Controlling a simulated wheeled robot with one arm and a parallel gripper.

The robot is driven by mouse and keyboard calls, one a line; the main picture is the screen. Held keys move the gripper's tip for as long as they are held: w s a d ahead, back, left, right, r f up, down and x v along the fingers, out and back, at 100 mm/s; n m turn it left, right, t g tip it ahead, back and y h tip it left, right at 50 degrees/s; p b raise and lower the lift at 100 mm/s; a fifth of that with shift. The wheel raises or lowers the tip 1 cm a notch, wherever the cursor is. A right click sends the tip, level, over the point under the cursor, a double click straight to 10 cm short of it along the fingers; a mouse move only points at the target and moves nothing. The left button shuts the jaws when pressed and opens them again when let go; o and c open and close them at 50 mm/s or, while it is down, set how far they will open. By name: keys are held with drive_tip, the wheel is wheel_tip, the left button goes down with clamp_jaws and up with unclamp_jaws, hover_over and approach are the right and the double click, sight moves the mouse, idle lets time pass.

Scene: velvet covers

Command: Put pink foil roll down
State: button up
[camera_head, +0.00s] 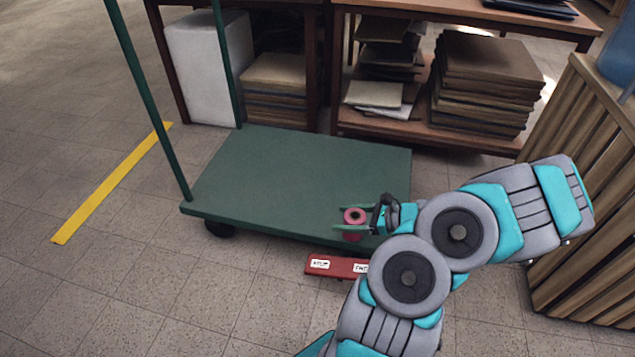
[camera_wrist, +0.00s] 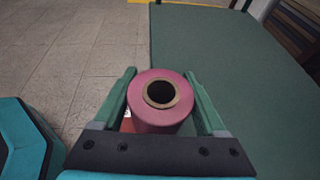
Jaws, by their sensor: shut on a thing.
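The pink foil roll (camera_head: 354,217) is upright between the fingers of my gripper (camera_head: 352,217), near the front edge of the green cart platform (camera_head: 290,180). In the wrist view the roll (camera_wrist: 160,100) shows its hollow core from above, with a green finger of my gripper (camera_wrist: 160,102) on each side. The gripper is shut on it. The green platform (camera_wrist: 240,60) lies to the right in that view. I cannot tell whether the roll touches the platform or hangs above it.
A red labelled box (camera_head: 335,265) lies on the floor by the cart's front edge. The cart's green handle posts (camera_head: 150,100) rise at the left. Shelves with stacked boards (camera_head: 485,85) stand behind, and a wooden slatted crate (camera_head: 585,200) stands at right. Most of the platform is clear.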

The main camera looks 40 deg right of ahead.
drive_tip(key=w+d, duration=0.1)
drive_tip(key=w, duration=0.4)
drive_tip(key=w+d+f+b, duration=0.1)
drive_tip(key=w+d, duration=0.1)
drive_tip(key=w, duration=0.2)
drive_tip(key=w+d, duration=0.1)
drive_tip(key=w, duration=0.4)
drive_tip(key=shift+w+d+f, duration=0.15)
drive_tip(key=shift+w+f, duration=0.1)
drive_tip(key=shift+w, duration=0.1)
drive_tip(key=shift+w+f+b, duration=0.1)
drive_tip(key=shift+f+b, duration=0.4)
drive_tip(key=shift+f, duration=1.25)
drive_tip(key=shift+f, duration=0.15)
drive_tip(key=o, duration=1.5)
drive_tip(key=shift+c, duration=0.2)
